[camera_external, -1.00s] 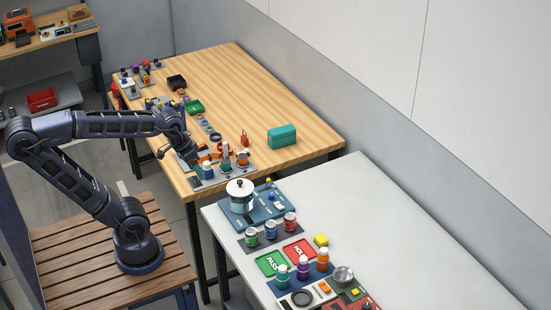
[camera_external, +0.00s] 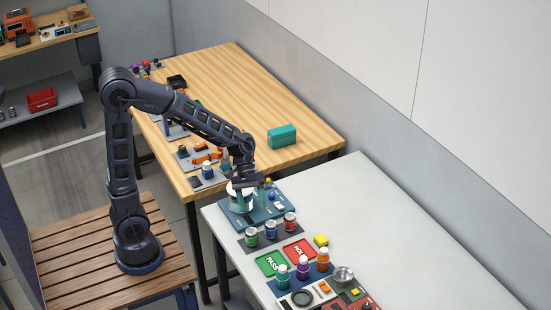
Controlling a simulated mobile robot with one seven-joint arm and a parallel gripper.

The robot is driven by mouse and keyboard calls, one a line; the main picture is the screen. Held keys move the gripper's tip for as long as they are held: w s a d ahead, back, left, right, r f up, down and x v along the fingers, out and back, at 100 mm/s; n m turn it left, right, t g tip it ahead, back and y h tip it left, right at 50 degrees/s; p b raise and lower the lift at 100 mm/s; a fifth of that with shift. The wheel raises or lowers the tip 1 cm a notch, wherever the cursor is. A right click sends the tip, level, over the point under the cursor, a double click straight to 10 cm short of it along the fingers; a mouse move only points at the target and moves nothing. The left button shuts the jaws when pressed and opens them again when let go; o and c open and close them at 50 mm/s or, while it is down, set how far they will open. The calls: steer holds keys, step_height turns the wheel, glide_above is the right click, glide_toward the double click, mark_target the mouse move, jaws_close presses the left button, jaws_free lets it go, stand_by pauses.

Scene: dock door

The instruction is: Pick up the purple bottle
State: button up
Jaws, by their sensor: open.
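The purple bottle (camera_external: 303,268) stands upright on a blue mat on the white table, between a teal-green bottle (camera_external: 283,277) on its left and an orange bottle (camera_external: 323,259) on its right. It has a pale cap. My gripper (camera_external: 253,201) is open and points down at the white pot (camera_external: 236,197), near the far left end of the white table. It is up and to the left of the purple bottle, well apart from it. My gripper partly hides the pot; I cannot tell whether they touch.
Green, blue and red cans (camera_external: 270,229) stand in a row between my gripper and the bottles. A green PASS tray (camera_external: 271,263) and a red HOLD tray (camera_external: 300,250) lie behind the bottles. The white table's right side is clear.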

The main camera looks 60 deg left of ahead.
steer(key=w+d+f+n+g+h, duration=0.1)
steer(key=w+d+f+n+h, duration=0.2)
steer(key=w+d+f+n, duration=0.35)
steer(key=n+h, duration=0.3)
glide_toward(305, 274)
steer(key=shift+t, duration=0.3)
steer(key=x, duration=0.4)
steer(key=shift+w+d+f, duration=0.1)
steer(key=shift+d+f, duration=0.1)
steer(key=shift+d, duration=0.05)
steer(key=shift+s+x, duration=0.15)
steer(key=shift+x, duration=1.1)
steer(key=shift+s+x, duration=0.15)
steer(key=shift+x, duration=1.1)
steer(key=shift+r, duration=0.1)
steer(key=c, duration=1.2)
steer(key=shift+r, duration=0.1)
